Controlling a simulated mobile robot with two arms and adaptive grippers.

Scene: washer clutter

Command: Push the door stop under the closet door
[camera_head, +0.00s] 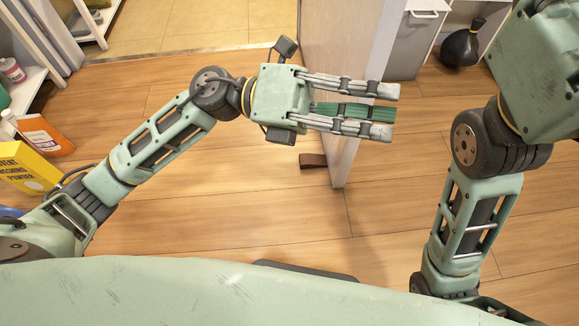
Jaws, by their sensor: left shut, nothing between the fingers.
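The closet door (335,43) is a pale upright panel standing open, its near edge running down to the wood floor. The door stop (313,161) is a small brown block on the floor at the left side of the door's foot. Its right end is close to the door; I cannot tell whether any of it is under. My left gripper (388,111) is shut and empty, pointing right, above the stop and across the door in the picture. It hides part of the door. My right arm is at the right; its gripper is out of view.
A yellow box (27,167) and an orange-labelled container (45,134) stand at the left by a white shelf. A dark vase (461,48) and a grey bin (412,45) stand beyond the door. The floor in front of the door is clear.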

